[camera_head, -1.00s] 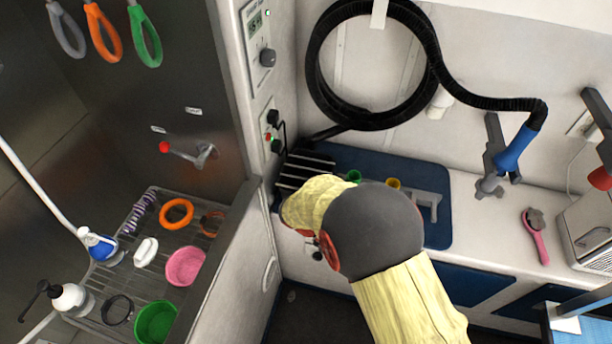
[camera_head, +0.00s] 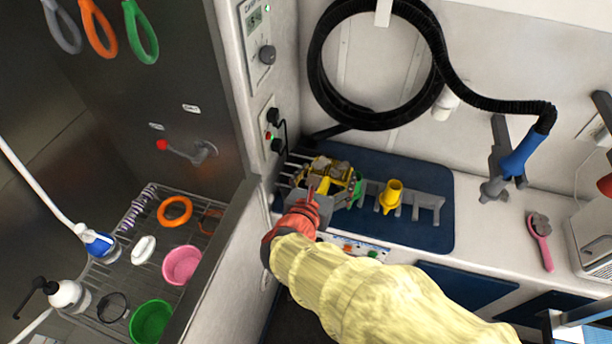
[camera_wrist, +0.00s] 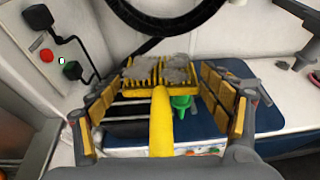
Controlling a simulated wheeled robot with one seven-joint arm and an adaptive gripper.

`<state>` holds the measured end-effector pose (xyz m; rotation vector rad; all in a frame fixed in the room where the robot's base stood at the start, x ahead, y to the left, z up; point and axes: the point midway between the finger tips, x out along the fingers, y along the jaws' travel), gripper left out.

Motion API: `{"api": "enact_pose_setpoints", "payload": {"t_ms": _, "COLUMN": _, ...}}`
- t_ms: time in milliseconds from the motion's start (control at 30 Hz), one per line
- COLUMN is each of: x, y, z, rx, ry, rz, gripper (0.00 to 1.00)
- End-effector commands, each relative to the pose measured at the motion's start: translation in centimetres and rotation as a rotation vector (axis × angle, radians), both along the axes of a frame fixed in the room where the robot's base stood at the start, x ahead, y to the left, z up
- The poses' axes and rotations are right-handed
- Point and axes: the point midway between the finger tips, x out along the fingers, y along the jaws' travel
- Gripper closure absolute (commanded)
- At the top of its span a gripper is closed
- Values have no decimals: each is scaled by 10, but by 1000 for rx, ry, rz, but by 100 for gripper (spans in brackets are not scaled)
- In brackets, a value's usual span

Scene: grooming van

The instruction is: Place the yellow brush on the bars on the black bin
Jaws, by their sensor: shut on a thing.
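The yellow brush (camera_wrist: 160,122) is in my gripper. Its handle runs between the fingers in the wrist view and its wide head, with grey fur on it, points away from me. My gripper (camera_head: 332,188) is shut on the brush, above the left part of the blue mat. The black bin with its bars (camera_head: 290,168) is at the mat's left end, and the bars also show in the wrist view (camera_wrist: 128,128) below and left of the brush head. The brush and gripper partly hide the bin. I cannot tell whether the brush touches the bars.
A grey holder (camera_head: 428,203) with a yellow piece (camera_head: 391,196) and a green piece (camera_head: 358,189) stands close right of my gripper. A low wall (camera_head: 222,262) is on the left. The blue mat (camera_head: 436,238) has bare room at right.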

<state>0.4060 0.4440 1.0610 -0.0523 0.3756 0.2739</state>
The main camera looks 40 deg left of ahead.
Motion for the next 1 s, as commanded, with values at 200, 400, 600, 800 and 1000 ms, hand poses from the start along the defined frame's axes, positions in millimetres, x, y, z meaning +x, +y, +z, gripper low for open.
{"api": "enact_pose_setpoints", "payload": {"t_ms": 200, "x": 2, "y": 24, "z": 1, "rx": 1, "ry": 0, "rz": 61, "gripper": 47}}
{"api": "enact_pose_setpoints", "payload": {"t_ms": 400, "x": 30, "y": 56, "z": -21, "rx": 0, "ry": 1, "rz": 58, "gripper": 47}}
{"api": "enact_pose_setpoints", "payload": {"t_ms": 600, "x": 58, "y": 87, "z": -44, "rx": -1, "ry": 2, "rz": 57, "gripper": 47}}
{"api": "enact_pose_setpoints", "payload": {"t_ms": 800, "x": 74, "y": 107, "z": -74, "rx": 1, "ry": 1, "rz": 58, "gripper": 47}}
{"api": "enact_pose_setpoints", "payload": {"t_ms": 1000, "x": 81, "y": 114, "z": -83, "rx": 2, "ry": 0, "rz": 58, "gripper": 47}}
